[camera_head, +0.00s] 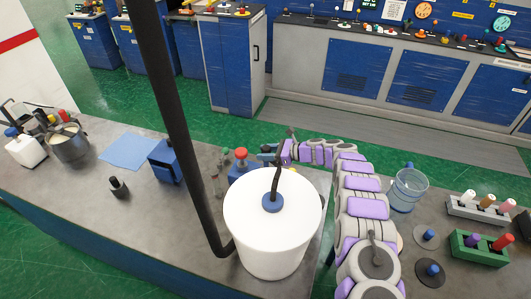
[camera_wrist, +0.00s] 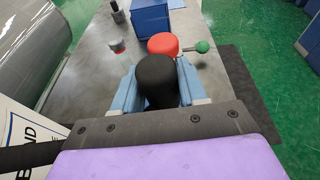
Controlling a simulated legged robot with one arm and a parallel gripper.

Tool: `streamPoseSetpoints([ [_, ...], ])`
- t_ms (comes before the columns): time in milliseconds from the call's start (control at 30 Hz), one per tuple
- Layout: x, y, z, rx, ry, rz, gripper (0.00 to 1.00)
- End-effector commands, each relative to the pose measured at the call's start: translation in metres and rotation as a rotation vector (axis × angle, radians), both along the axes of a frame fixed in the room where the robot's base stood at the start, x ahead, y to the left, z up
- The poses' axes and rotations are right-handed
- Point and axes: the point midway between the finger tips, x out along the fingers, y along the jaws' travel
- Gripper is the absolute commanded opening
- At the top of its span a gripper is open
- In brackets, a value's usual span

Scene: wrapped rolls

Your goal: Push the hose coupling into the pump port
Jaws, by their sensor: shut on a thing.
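My gripper (camera_wrist: 157,78) has light blue fingers shut around a black rounded piece, seemingly the hose coupling (camera_wrist: 155,84). It is held in front of a red knob (camera_wrist: 162,43), with a green ball on a short rod (camera_wrist: 202,47) to the right. In the head view my gripper (camera_head: 266,152) is just right of a blue pump-like body (camera_head: 243,173) with a red top (camera_head: 241,153). The gripper's tips and the coupling are too small to make out there. I cannot see the port opening, nor tell whether the coupling touches the pump.
A large white drum (camera_head: 265,240) stands close in front, partly blocking the view. A blue box (camera_head: 166,162), black bottle (camera_head: 119,188) and blue sheet (camera_head: 128,150) lie left on the grey bench (camera_head: 80,195). A clear jar (camera_head: 408,190) and green rack (camera_head: 480,250) stand right.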

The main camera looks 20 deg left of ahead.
Motion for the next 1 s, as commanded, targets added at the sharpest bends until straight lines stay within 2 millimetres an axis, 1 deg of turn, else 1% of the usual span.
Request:
streamPoseSetpoints([
  [167, 0.0, 0.0, -0.001, 0.0, 0.0, 0.0, 0.01],
  [1000, 0.0, 0.0, -0.02, 0.001, 0.0, 0.0, 0.01],
])
